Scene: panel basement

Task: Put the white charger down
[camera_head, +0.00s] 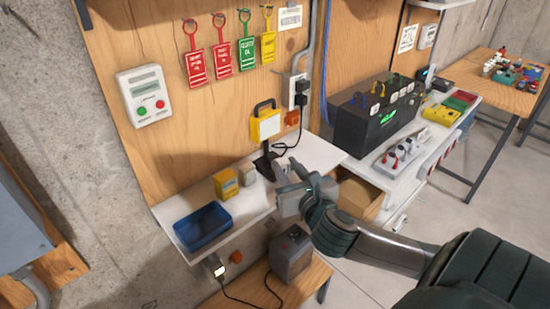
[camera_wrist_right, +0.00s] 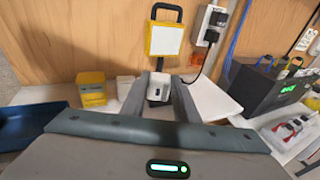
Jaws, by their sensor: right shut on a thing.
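My right gripper (camera_head: 284,184) is over the right part of the white wall shelf (camera_head: 318,150), in front of the yellow work lamp. In the right wrist view its two grey fingers (camera_wrist_right: 158,90) are closed on a small white block with dark marks, the white charger (camera_wrist_right: 158,92). In the head view the fingers mostly hide the charger. I cannot tell whether it touches the shelf. My left gripper is not in view.
On the shelf stand a blue tray (camera_head: 203,228), a yellow box (camera_head: 225,183), a small whitish block (camera_head: 248,174) and the yellow lamp (camera_head: 265,125). A black power unit (camera_head: 375,125) and a power strip (camera_head: 398,154) are on the bench at right.

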